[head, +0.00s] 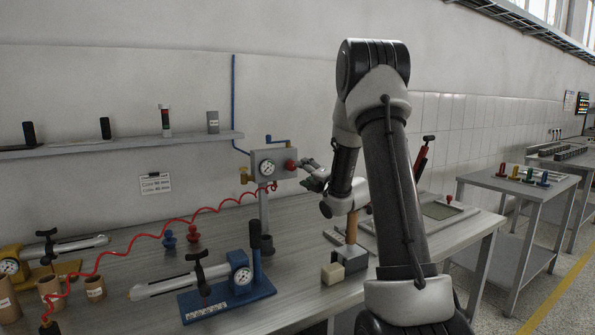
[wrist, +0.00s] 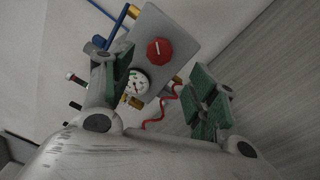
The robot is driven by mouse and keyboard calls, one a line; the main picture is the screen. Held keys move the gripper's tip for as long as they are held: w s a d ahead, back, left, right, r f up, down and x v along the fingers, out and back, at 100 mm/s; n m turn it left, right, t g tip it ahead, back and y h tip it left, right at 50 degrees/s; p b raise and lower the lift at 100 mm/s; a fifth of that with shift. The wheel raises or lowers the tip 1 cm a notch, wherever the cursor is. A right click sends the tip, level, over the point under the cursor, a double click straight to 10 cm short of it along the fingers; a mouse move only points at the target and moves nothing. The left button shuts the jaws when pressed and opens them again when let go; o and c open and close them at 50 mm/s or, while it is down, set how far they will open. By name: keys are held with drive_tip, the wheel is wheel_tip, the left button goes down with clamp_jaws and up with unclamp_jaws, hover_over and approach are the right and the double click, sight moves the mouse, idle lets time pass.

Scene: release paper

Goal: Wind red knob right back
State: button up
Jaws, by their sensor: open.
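The red knob (head: 291,165) is on the front of a grey regulator box (head: 262,157) on a post above the bench. A round white gauge (head: 268,168) sits left of the knob. In the wrist view the red knob (wrist: 160,50) has a white pointer line and shows beyond the fingers, with the gauge (wrist: 135,84) below it. My gripper (head: 312,174) is just right of the knob in the head view. In the wrist view my gripper (wrist: 160,95) is open and empty, its green-padded fingers spread apart. The knob is not between the pads.
A red coiled hose (head: 140,232) runs from the box across the bench (head: 300,235). A blue-based gauge device (head: 228,290), a beige block (head: 332,273) and a grey block with a wooden handle (head: 350,255) stand in front. A shelf (head: 120,145) is on the wall.

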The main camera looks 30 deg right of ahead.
drive_tip(key=s, duration=0.4)
drive_tip(key=shift+d+f, duration=0.1)
drive_tip(key=shift+d, duration=0.05)
drive_tip(key=m, duration=0.8)
approach(293, 166)
drive_tip(key=w+a, duration=0.1)
drive_tip(key=w, duration=0.1)
drive_tip(key=w+m, duration=0.3)
drive_tip(key=m, duration=0.1)
drive_tip(key=w+m, duration=0.2)
drive_tip(key=m, duration=0.3)
drive_tip(key=w+m, duration=0.3)
drive_tip(key=m, duration=0.1)
drive_tip(key=shift+w+m, duration=0.3)
drive_tip(key=c, duration=1)
